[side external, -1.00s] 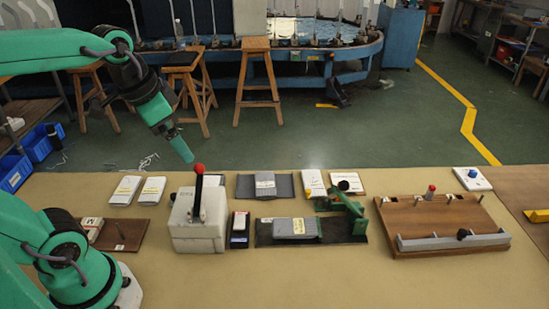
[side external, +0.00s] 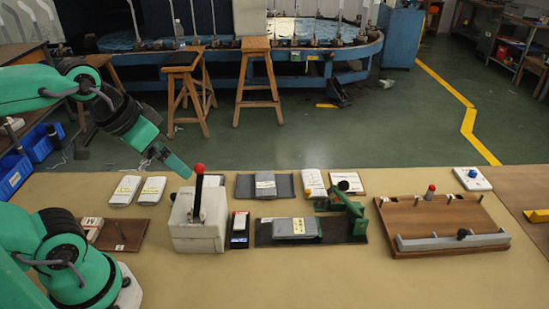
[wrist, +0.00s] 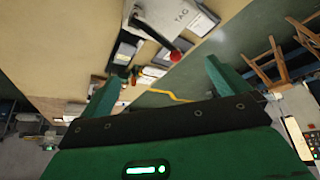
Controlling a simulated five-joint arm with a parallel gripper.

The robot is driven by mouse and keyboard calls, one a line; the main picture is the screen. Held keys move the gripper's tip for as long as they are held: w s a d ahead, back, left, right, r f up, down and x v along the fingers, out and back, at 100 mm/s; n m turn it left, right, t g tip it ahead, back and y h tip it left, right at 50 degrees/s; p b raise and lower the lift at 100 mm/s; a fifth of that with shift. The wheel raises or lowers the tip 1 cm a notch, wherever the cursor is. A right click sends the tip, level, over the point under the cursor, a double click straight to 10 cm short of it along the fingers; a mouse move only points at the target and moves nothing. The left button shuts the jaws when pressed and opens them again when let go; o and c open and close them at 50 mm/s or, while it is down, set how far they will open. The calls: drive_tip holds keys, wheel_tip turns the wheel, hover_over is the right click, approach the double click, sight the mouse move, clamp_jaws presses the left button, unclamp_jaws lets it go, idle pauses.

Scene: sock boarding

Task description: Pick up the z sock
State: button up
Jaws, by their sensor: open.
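Several flat folded pieces lie on the tan table. Two white ones (side external: 125,190) (side external: 152,190) are at the left, and two more white ones (side external: 313,180) (side external: 350,188) are right of centre. A grey one with a pale label (side external: 265,187) lies at the back centre, and another grey one (side external: 296,228) lies on a dark board. The labels are too small to read, so I cannot tell which is the z sock. My gripper (side external: 184,170) is open and empty, above the table's back edge. Its two fingers are spread in the wrist view (wrist: 163,82).
A white block machine (side external: 197,232) with a red-knobbed black lever (side external: 199,170) stands close to my gripper. A green press (side external: 345,205) sits on the dark board. A wooden fixture (side external: 440,225) is at the right. The table's front is clear.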

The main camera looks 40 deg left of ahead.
drive_tip(key=shift+c, duration=0.2)
drive_tip(key=c, duration=0.4)
drive_tip(key=shift+w, duration=0.1)
drive_tip(key=shift+c, duration=0.2)
drive_tip(key=w+f+n+g, duration=0.3)
drive_tip(key=w+n, duration=0.2)
drive_tip(key=w, duration=1.1)
drive_tip(key=w+f+n+g, duration=0.1)
drive_tip(key=w+f, duration=0.3)
drive_tip(key=w+f+n, duration=0.2)
drive_tip(key=w+f, duration=0.1)
drive_tip(key=f, duration=0.2)
drive_tip(key=w+a+f+n+g, duration=0.1)
drive_tip(key=w+f, duration=0.3)
drive_tip(key=shift+w+f+n+g, duration=0.15)
drive_tip(key=shift+w+n+g, duration=0.15)
drive_tip(key=shift+w+n, duration=0.1)
drive_tip(key=shift+f, duration=0.15)
